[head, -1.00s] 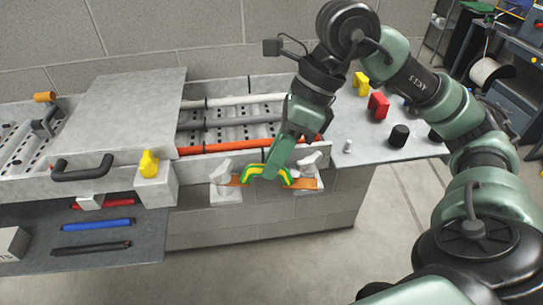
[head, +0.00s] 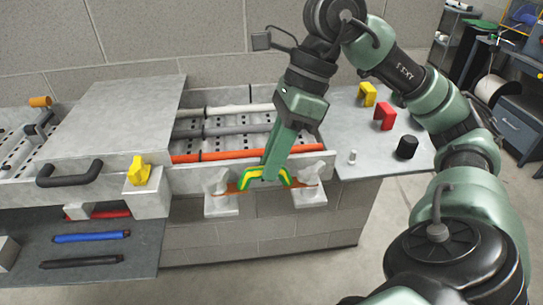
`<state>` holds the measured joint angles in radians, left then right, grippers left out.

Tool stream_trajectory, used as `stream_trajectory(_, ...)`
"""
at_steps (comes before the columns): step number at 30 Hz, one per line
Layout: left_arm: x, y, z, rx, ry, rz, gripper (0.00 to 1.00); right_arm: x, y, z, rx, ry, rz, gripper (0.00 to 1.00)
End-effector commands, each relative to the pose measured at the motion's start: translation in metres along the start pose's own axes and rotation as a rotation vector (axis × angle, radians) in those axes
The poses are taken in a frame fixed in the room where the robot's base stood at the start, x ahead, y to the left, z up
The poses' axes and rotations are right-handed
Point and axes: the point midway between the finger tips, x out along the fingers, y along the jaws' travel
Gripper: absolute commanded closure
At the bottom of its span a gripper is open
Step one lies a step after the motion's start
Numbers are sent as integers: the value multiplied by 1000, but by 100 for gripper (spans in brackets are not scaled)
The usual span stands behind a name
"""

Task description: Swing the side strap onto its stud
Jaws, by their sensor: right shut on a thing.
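The green-and-yellow strap (head: 246,183) has a bent, arched shape with copper-orange ends. It spans between two pale brackets on the front face of the long grey trough. The left bracket (head: 221,207) and the right bracket (head: 312,197) each carry a pale wing-shaped part, at the left (head: 217,182) and right (head: 313,170). The strap's ends lie at these parts; whether either end sits on a stud I cannot tell. My right gripper (head: 270,178) comes down from above and is shut on the strap's middle, hiding part of it. My left gripper is out of view.
The trough holds white, grey and orange cables (head: 240,154). A grey lid (head: 115,120) covers its left part, near a yellow knob (head: 138,170). The right-hand surface bears yellow and red clips (head: 385,116), a black cap (head: 406,147) and a small pale peg (head: 352,157).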

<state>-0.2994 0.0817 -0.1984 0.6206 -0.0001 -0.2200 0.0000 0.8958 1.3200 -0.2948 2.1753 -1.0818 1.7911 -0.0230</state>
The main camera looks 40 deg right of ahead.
Motion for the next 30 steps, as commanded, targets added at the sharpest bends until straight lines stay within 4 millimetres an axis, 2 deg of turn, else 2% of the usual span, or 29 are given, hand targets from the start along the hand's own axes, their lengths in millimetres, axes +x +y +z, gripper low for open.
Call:
stream_trajectory(1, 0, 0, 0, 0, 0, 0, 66, 0, 0, 0, -2, -2, -2, 77)
stream_trajectory(3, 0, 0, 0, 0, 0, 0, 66, 0, 0, 0, -1, -2, -2, 60)
stream_trajectory(14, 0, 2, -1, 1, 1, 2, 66, -4, 0, 1, -1, -3, -2, 60)
stream_trajectory(17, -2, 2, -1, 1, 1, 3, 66, -16, -1, 2, -2, -6, -5, 60)
stream_trajectory(24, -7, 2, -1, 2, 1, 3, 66, -58, -1, 2, -3, -6, -3, 60)
stream_trajectory(30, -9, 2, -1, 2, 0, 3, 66, -76, -1, 1, -2, -3, -2, 60)
